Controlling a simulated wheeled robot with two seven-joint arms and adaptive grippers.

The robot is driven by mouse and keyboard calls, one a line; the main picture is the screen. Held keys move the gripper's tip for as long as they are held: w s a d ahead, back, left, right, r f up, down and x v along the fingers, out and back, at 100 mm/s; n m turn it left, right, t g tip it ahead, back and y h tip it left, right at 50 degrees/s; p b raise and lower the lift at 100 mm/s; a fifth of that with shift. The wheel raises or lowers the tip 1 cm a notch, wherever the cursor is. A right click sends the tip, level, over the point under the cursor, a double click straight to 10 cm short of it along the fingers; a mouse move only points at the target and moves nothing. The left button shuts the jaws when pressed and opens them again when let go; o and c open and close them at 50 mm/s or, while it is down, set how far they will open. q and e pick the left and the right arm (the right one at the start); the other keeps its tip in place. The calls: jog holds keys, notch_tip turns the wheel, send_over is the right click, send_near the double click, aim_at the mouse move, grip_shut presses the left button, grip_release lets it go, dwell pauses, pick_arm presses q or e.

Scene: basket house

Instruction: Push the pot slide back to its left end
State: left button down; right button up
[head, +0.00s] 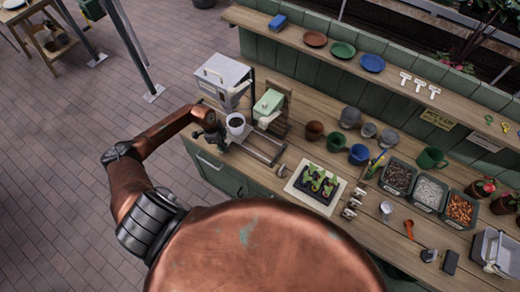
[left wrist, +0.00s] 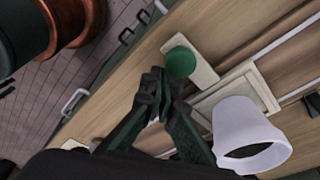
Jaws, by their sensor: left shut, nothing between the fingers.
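The pot slide (head: 265,152) is a pair of rails on the wooden counter, running down to the right from beside the grey dispenser. A white pot with dark filling (head: 236,121) stands at the left part of the rails. It also shows as a white cup shape in the left wrist view (left wrist: 243,130). My left gripper (head: 218,140) is low at the counter's front edge, just in front of the pot. In the left wrist view its fingers (left wrist: 152,82) are shut and empty, close to a round green knob (left wrist: 180,62) on a pale plate. Contact cannot be told. My right gripper is not in view.
The grey dispenser (head: 222,77) stands behind the pot, with a pale green box (head: 268,103) at its right. A seedling tray on a pale board (head: 314,184) lies right of the rails. Pots, filled bins and tools crowd the counter further right.

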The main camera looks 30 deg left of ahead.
pick_arm(q)
jog(key=a+b, duration=0.2)
jog(key=a, duration=0.3)
jog(key=shift+w+a+f, duration=0.1)
jog(key=shift+a+f, duration=0.05)
jog(key=shift+a, duration=0.2)
jog(key=a+b, duration=0.1)
jog(key=a, duration=0.1)
jog(key=a+b, duration=0.1)
jog(key=a, duration=0.1)
jog(key=a+b, duration=0.1)
jog(key=a, duration=0.1)
jog(key=shift+w, duration=0.3)
jog(key=a+b, duration=0.1)
jog(key=a, duration=0.1)
jog(key=a+b, duration=0.2)
jog(key=shift+w+a, duration=0.2)
jog(key=shift+a, duration=0.05)
jog(key=a+b, duration=0.3)
jog(key=a, duration=0.1)
jog(key=shift+w+a, duration=0.1)
jog(key=shift+w, duration=0.05)
jog(key=r+p, duration=0.1)
jog(key=p, duration=0.1)
jog(key=d+r+p, duration=0.1)
jog(key=r+p, duration=0.3)
jog(key=shift+d+r, duration=0.15)
jog(key=shift+d, duration=0.25)
